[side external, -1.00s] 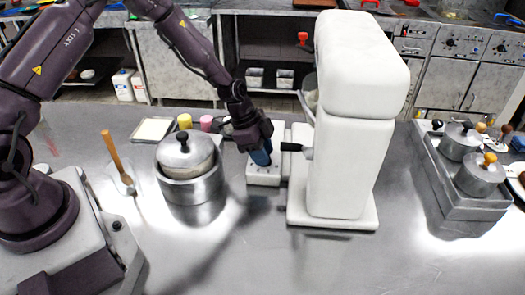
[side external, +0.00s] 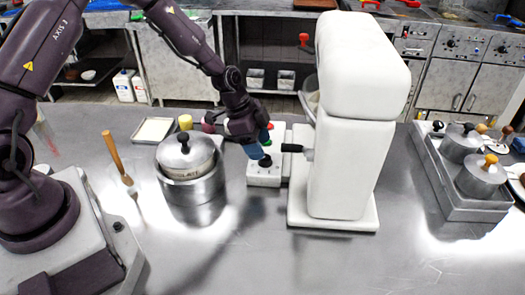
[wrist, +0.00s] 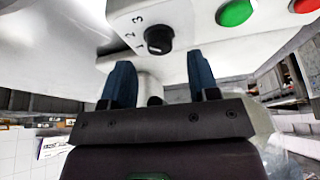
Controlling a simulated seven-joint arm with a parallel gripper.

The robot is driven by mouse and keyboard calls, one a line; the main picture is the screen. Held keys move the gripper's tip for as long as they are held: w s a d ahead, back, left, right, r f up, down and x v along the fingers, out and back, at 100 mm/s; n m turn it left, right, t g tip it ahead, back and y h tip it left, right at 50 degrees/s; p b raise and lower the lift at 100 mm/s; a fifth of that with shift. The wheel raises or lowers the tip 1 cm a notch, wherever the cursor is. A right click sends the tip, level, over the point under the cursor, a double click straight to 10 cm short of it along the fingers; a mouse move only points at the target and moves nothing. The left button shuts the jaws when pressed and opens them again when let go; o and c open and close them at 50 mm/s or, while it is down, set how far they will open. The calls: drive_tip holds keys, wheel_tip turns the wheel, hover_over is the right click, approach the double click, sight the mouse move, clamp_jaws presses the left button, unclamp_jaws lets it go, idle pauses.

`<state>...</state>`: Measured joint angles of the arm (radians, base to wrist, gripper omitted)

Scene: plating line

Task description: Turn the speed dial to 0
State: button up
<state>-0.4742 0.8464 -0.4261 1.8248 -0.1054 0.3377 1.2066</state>
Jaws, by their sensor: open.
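The speed dial is a black round knob (wrist: 159,40) on a white control box (wrist: 190,22), with the numbers 1, 2 and 3 printed around its left side in the wrist view. I cannot clearly tell which number it points to. In the side view the knob (side external: 265,161) stands on the front of the box (side external: 263,180). My gripper (side external: 256,151) is just above and beside the knob there. In the wrist view its blue fingers (wrist: 160,68) are apart, with nothing between them, and the knob shows beyond their tips.
A green button (wrist: 235,12) and a red button (wrist: 305,4) sit on the same box. A tall white mixer (side external: 350,150) with a black lever stands right of the box. A lidded pot (side external: 188,170) stands to the left. The front of the steel counter is clear.

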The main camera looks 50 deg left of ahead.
drive_tip(key=v, duration=0.9)
drive_tip(key=shift+r, duration=0.4)
drive_tip(key=shift+s+a, duration=0.1)
drive_tip(key=shift+s, duration=0.05)
drive_tip(key=m+g, duration=0.3)
drive_tip(key=m, duration=0.6)
approach(266, 162)
drive_tip(key=shift+h, duration=0.5)
drive_tip(key=f, duration=0.2)
drive_tip(key=d+f, duration=0.1)
drive_tip(key=f, duration=0.5)
drive_tip(key=shift+w+d, duration=0.2)
drive_tip(key=shift+w, duration=0.1)
drive_tip(key=shift+c, duration=0.2)
drive_tip(key=c, duration=0.9)
drive_tip(key=shift+o, duration=0.2)
